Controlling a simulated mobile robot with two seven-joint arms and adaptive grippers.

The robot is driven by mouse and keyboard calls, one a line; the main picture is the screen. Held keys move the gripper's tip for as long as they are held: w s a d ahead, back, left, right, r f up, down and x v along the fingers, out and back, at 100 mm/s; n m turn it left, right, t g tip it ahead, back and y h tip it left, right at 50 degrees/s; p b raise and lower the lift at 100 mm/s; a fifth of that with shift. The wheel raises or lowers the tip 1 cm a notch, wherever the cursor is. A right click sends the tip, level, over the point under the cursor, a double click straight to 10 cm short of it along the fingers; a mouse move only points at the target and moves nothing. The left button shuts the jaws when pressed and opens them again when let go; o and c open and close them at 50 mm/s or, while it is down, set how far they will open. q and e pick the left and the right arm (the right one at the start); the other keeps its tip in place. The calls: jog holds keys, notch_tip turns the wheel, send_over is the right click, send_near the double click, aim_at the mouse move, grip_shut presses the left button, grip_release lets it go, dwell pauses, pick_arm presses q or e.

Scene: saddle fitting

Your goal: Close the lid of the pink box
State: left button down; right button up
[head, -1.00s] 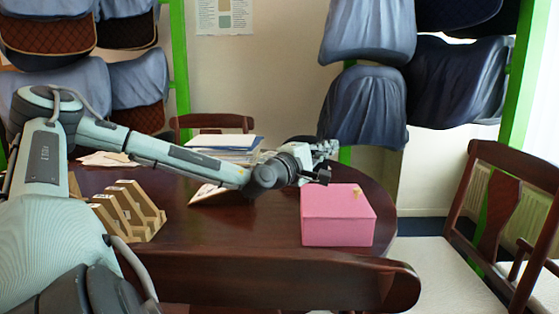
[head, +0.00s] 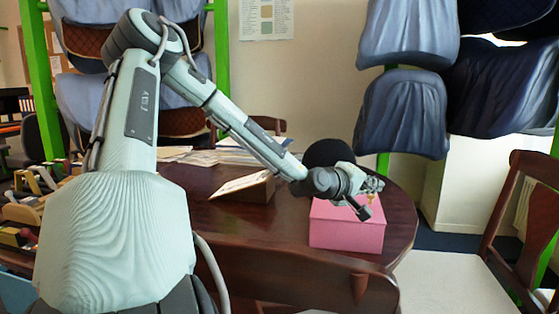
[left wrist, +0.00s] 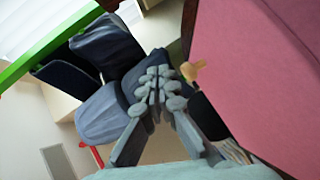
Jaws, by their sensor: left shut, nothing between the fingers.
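The pink box (head: 345,236) stands near the right end of the dark table. Its top looks flat, and I cannot tell whether the lid is fully down. A small brass-coloured knob (head: 372,197) on the box is partly behind my gripper. My left gripper (head: 378,184) is over the far right part of the box top in the head view, shut and empty. In the left wrist view its fingertips (left wrist: 156,78) are together, just left of the knob (left wrist: 194,70) and the pink box face (left wrist: 250,70). A gap shows between fingertips and knob. My right gripper is out of view.
The dark round table (head: 400,225) also holds papers (head: 235,150) and a propped wooden stand (head: 260,190). A dark rounded shape (head: 328,153) is behind the box. A wooden chair back (head: 290,280) is in front and a chair (head: 530,215) stands at right.

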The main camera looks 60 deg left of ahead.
pick_arm(q)
jog(key=shift+w+d+f, duration=0.1)
jog(key=shift+f, duration=0.25)
dwell(0.4)
jog(key=v, duration=1.2)
